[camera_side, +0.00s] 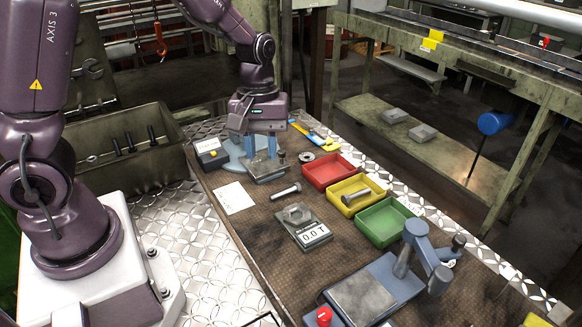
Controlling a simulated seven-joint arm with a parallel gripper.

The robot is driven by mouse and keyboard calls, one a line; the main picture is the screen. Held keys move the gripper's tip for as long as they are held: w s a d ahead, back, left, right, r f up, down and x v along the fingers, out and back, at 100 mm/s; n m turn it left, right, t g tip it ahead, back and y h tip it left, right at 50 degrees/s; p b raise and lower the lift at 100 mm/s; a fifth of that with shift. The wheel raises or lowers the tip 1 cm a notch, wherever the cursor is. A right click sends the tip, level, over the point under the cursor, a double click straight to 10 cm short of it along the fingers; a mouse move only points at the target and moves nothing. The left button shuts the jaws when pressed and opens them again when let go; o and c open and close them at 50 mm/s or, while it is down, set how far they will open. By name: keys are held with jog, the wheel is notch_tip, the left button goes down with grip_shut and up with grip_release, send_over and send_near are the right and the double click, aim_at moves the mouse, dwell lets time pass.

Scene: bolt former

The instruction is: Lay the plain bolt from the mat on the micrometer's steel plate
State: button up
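The bolt (286,190) lies on the brown mat (262,225), left of the trays, head and shank both in view. The micrometer's steel plate (268,175) is a small grey plate at the far end of the mat. A light blue base and a small grey display box (210,153) are beside it. My gripper (261,156) points down over this plate, behind the bolt and apart from it. Its two blue fingers are spread, and I see nothing held between them. The fingers partly hide the micrometer.
Red (328,171), yellow (356,194) and green (386,221) trays line the right side; another bolt (357,196) lies in the yellow one. A scale (303,228) carrying a hex piece reads 0.0. White paper (234,198) lies left. A blue press (368,290) stands in front.

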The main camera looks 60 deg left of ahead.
aim_at(290, 189)
jog(key=w+a+f+n, duration=0.1)
jog(key=w+f+n, duration=0.1)
jog(key=f+n, duration=0.2)
jog(key=w+a+f+n, duration=0.2)
jog(key=f+n, duration=0.2)
jog(key=w+a+f+n+g+y, duration=0.1)
jog(key=a+f+n, duration=0.1)
jog(key=f+n, duration=0.2)
jog(key=shift+w+f+n, duration=0.15)
jog(key=shift+w+n, duration=0.25)
jog(key=shift+n, duration=0.1)
jog(key=n, duration=0.1)
jog(key=w+a+f+n, duration=0.1)
jog(key=n, duration=0.1)
jog(key=shift+w+f, duration=0.15)
jog(key=shift+f, duration=0.05)
jog(key=w+n, duration=0.1)
jog(key=n, duration=0.1)
jog(key=w+a+n+t, duration=0.1)
jog(key=w+n, duration=0.1)
jog(key=n, duration=0.1)
jog(key=shift+r, duration=0.15)
jog(key=shift+w+d+n+t, duration=0.15)
jog(key=shift+n+t, duration=0.15)
jog(key=shift+n, duration=1.2)
jog(key=shift+f, duration=2.5)
grip_shut()
